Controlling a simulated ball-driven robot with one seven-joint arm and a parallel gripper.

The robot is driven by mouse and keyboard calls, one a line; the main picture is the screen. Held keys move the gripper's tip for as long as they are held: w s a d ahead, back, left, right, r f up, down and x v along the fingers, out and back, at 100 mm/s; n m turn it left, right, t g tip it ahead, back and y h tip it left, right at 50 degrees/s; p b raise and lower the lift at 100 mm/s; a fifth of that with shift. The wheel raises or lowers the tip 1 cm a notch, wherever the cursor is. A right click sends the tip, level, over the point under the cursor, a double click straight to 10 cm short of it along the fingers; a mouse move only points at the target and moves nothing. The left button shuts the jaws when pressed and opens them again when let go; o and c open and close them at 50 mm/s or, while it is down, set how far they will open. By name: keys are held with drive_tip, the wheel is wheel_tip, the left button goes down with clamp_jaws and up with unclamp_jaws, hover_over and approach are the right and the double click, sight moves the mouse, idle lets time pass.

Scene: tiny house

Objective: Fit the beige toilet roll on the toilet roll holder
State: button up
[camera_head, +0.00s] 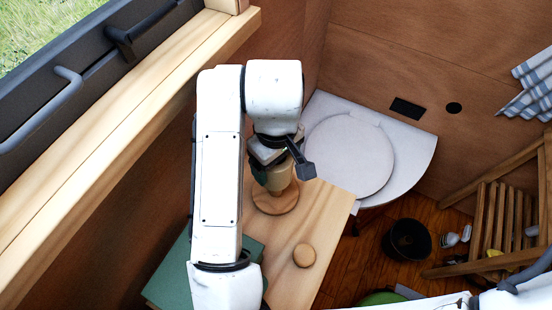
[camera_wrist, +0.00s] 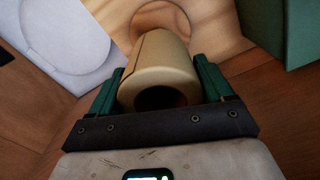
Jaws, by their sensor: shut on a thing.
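The beige toilet roll (camera_head: 281,178) is in my gripper (camera_head: 273,168), below my arm in the head view. In the wrist view the roll (camera_wrist: 160,62) sits between the two green fingers (camera_wrist: 160,88), its dark hollow end facing the camera. The round wooden base of the toilet roll holder (camera_head: 277,203) shows just under the roll in the head view, on the light wooden top. In the wrist view the holder's base (camera_wrist: 178,14) lies beyond the roll's far end. The holder's post is not visible, and I cannot tell whether the roll is around it.
The light wooden top (camera_head: 325,205) carries a small round wooden piece (camera_head: 304,255) near its front. A white toilet lid (camera_head: 350,155) is to the right. A green box (camera_head: 165,275) is at the left. A dark bowl (camera_head: 406,240) and a wooden chair (camera_head: 500,220) are on the right.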

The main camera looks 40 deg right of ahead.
drive_tip(key=shift+f+b, duration=3.45)
drive_tip(key=shift+f, duration=1)
drive_tip(key=o, duration=1)
wheel_tip(320, 180, up, 14)
drive_tip(key=p, duration=1)
drive_tip(key=shift+f+p, duration=0.2)
drive_tip(key=shift+p, duration=0.2)
drive_tip(key=shift+f+b, duration=0.45)
drive_tip(key=shift+b, duration=0.65)
wheel_tip(320, 180, up, 6)
drive_tip(key=p, duration=0.4)
drive_tip(key=shift+p, duration=0.4)
drive_tip(key=shift+d+r, duration=0.1)
